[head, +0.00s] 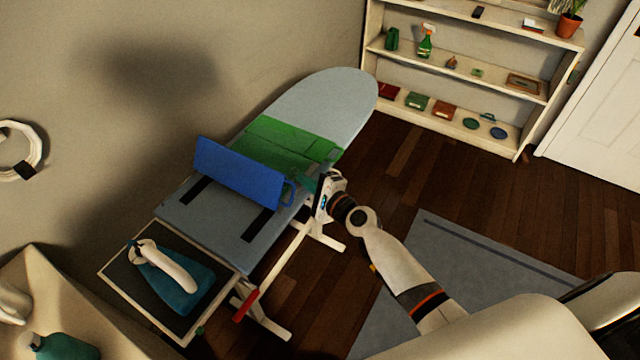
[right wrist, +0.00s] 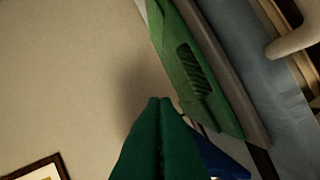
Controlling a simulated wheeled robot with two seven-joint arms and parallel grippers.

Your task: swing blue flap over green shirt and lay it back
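The blue flap (head: 238,172) stands raised on its lower edge across the ironing board, with a small loop (head: 288,193) at its right end. The green shirt (head: 285,143) lies flat on the board just behind the flap, and it also shows in the right wrist view (right wrist: 195,75). My right gripper (head: 306,184) is at the board's right side, close beside the loop. In the right wrist view its green fingers (right wrist: 160,102) are together, with the blue flap (right wrist: 222,162) partly hidden behind them. No hold on the flap is visible. My left gripper is out of view.
The grey-blue ironing board (head: 335,95) runs from near left to far right. A teal iron (head: 195,287) rests on a dark tray (head: 120,278) at its near end. A shelf (head: 470,95) stands at the back. The floor right of the board is open, with a rug (head: 480,260).

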